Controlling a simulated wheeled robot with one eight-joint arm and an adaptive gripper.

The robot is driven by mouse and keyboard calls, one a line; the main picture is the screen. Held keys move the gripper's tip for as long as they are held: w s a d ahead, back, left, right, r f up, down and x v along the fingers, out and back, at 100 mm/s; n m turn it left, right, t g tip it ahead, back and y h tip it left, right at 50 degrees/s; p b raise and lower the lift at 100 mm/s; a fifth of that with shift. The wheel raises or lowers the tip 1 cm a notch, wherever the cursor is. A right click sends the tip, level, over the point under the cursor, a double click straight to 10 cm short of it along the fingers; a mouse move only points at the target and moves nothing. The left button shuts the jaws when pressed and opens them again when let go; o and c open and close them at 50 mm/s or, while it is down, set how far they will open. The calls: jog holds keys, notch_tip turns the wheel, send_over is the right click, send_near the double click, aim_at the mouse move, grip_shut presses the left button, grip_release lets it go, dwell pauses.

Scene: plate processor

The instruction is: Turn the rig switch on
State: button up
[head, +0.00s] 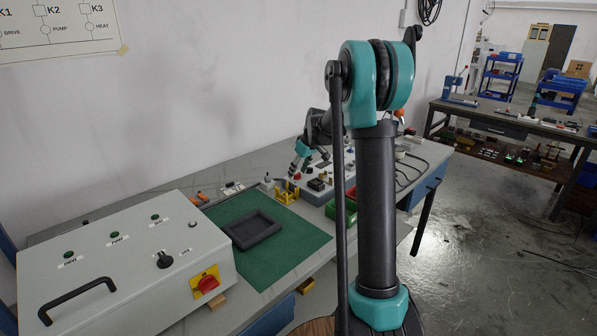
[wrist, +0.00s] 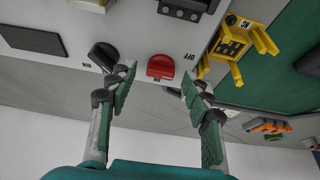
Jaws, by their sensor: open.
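A red switch knob (wrist: 161,67) sits on a light panel (wrist: 140,30) in the wrist view, with "OFF" printed upside down beside it. A black knob (wrist: 103,54) sits to its left, with a small label too hard to read. My gripper (wrist: 160,80) is open and empty, with one finger on each side of the red knob's line. The left fingertip is close to the black knob; I cannot tell whether anything touches. In the head view my gripper (head: 296,168) is at the far bench device (head: 345,170), partly hidden by my arm.
A yellow holder (wrist: 232,50) stands close to the right finger. A green mat (head: 290,240) with a dark tray (head: 252,229) lies nearer. A grey control box (head: 130,262) with a red-and-yellow rotary switch (head: 206,283) is at the left. A green bin (head: 349,214) is beside the device.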

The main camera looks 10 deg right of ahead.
grip_shut()
jog(key=shift+m, duration=0.3)
jog(key=m, duration=0.1)
jog(key=m+h, duration=0.2)
jog(key=m, duration=0.1)
jog(key=shift+a+t, duration=0.25)
jog(key=shift+t, duration=0.15)
jog(key=m+h, duration=0.1)
jog(key=m, duration=0.3)
jog(key=shift+a+m+h, duration=0.2)
jog(key=shift+m+h, duration=0.2)
jog(key=m+g+h, duration=0.1)
jog(key=m, duration=0.3)
jog(key=shift+a+m, duration=0.1)
jog(key=shift+m, duration=0.2)
jog(key=shift+w+a+m+g+h, duration=0.1)
jog(key=shift+m+g+h, duration=0.5)
jog(key=shift+m, duration=1.3)
jog(key=shift+h, duration=0.3)
